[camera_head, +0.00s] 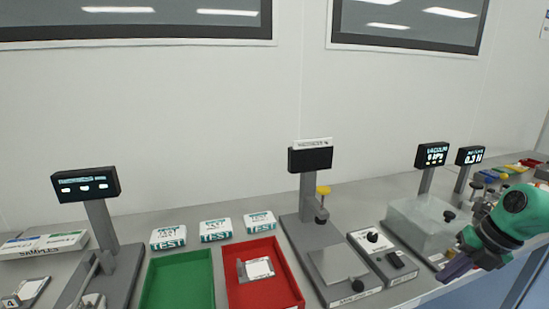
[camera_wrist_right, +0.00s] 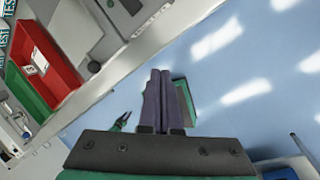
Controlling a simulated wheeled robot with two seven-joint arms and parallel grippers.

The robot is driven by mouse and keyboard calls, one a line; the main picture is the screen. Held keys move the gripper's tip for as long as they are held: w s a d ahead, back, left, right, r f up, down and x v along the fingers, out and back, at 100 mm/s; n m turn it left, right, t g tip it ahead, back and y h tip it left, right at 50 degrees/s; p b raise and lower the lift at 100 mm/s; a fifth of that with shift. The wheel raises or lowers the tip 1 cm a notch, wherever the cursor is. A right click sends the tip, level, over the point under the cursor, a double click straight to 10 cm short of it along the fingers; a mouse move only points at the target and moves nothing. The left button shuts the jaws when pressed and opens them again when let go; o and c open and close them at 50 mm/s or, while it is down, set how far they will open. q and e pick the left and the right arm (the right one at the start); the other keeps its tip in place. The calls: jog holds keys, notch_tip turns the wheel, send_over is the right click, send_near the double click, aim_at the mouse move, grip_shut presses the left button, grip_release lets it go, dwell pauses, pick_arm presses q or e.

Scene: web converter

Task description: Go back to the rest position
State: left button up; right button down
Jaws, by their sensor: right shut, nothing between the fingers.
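My right gripper (camera_head: 455,270) is at the right of the head view, at the front edge of the bench beside the clear-box station. Its purple fingers are pressed together in the right wrist view (camera_wrist_right: 165,92), with nothing between them. The fingers point over the blue floor, clear of the bench. My left gripper does not show in the head view. A small dark green shape (camera_wrist_right: 121,121) sits by the bench edge in the wrist view; I cannot tell what it is.
The grey bench holds a green tray (camera_head: 152,292), a red tray (camera_head: 282,252) with a pale piece in it, several TEST boxes (camera_head: 215,231), a press-like station (camera_head: 308,190) and a clear box (camera_head: 420,222). Open floor (camera_wrist_right: 235,85) lies in front.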

jog(key=d+f+m+t, duration=0.7)
jog(key=d+f+m, duration=0.35)
jog(key=d, duration=0.45)
jog(key=s+d+f+m+h, duration=0.25)
jog(key=s+f+m, duration=0.25)
jog(key=f, duration=0.5)
jog(key=s+d+f+m+h, duration=0.2)
jog(key=s+d+f+m, duration=0.3)
jog(key=f, duration=0.6)
jog(key=s+a+f+m+g+h, duration=0.1)
jog(key=s+a+f+m+g, duration=0.1)
jog(key=s+a+f, duration=0.6)
jog(key=s+a+f+m+g, duration=0.2)
jog(key=s+a+f+m, duration=0.15)
jog(key=s+f, duration=0.4)
jog(key=s+a+f+g, duration=0.1)
jog(key=s+a+f, duration=0.2)
jog(key=a, duration=0.4)
jog(key=s+a+f+m+g+y, duration=0.1)
jog(key=s+a+f, duration=0.3)
jog(key=a, duration=0.4)
jog(key=s+a+f+m+g+y, duration=0.1)
jog(key=s+a+f+g, duration=0.1)
jog(key=s+a+f, duration=0.2)
jog(key=a+f, duration=0.1)
jog(key=a, duration=0.2)
jog(key=shift+s+a+g, duration=0.25)
jog(key=shift+a+g, duration=0.15)
jog(key=shift+y, duration=0.25)
